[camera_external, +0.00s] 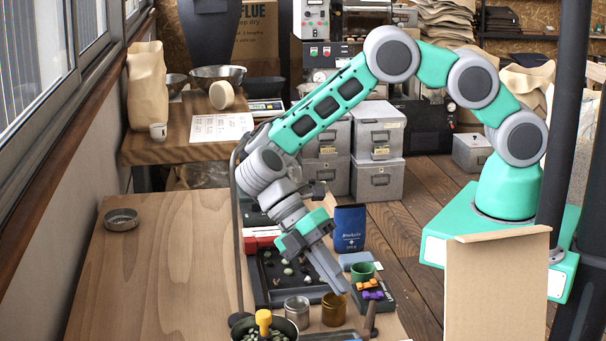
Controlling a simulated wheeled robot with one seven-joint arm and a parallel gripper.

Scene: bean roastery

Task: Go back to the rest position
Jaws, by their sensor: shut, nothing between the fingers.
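My gripper (330,272) is in the external view, at the end of my green and grey arm. It points down and to the right above the wooden table (150,270). Its fingers look closed together with nothing between them. Below and beside it are a dark tray (262,290) with several pale beans, a silver tin (297,308) and a brown-gold jar (334,311). From this view I cannot tell the exact height of the fingertips above these things.
A blue bag (350,228) stands behind the gripper. A dark bowl with a yellow-handled item (264,320) is at the front. The table's left part is clear except for a round tin (121,219).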

